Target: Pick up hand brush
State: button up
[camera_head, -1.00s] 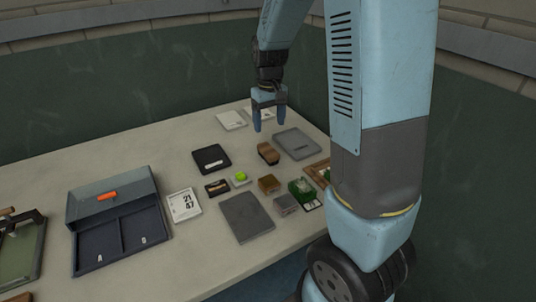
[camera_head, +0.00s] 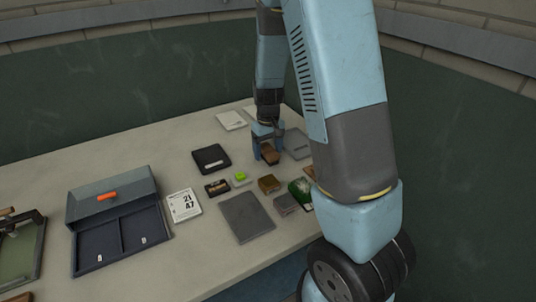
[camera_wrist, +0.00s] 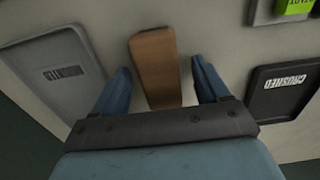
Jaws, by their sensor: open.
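The hand brush, as far as I can tell, is the brown wooden block (camera_head: 270,154) on the table. It also shows in the wrist view (camera_wrist: 155,62) as a long wooden piece. My gripper (camera_head: 266,152) is low over it. In the wrist view my gripper (camera_wrist: 160,75) is open, with one blue finger on each side of the wood and a visible gap on both sides. The brush's bristles cannot be made out, and its near end is hidden behind the gripper body.
A grey tray (camera_wrist: 55,70) lies left of the brush in the wrist view, and a black tray marked CRUSHED (camera_wrist: 285,82) lies right. A grey mat (camera_head: 246,217), a toolbox-like case (camera_head: 113,220) and a number card (camera_head: 183,205) stand elsewhere on the table.

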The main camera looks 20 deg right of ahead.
jog(key=shift+f, duration=0.2)
jog(key=shift+c, duration=0.3)
jog(key=c, duration=1.1)
jog(key=shift+r, duration=0.1)
jog(key=shift+r, duration=0.25)
notch_tip(320, 180, up, 2)
jog(key=shift+r, duration=0.1)
jog(key=s+r, duration=0.1)
jog(key=r, duration=0.1)
jog(key=s+r, duration=0.3)
jog(key=r, duration=0.1)
jog(key=shift+s, duration=0.35)
jog(key=shift+s+r, duration=0.7)
jog(key=shift+s, duration=0.85)
jog(key=shift+s+r, duration=0.7)
jog(key=shift+s, duration=0.9)
jog(key=shift+s+r, duration=0.7)
jog(key=shift+s, duration=0.85)
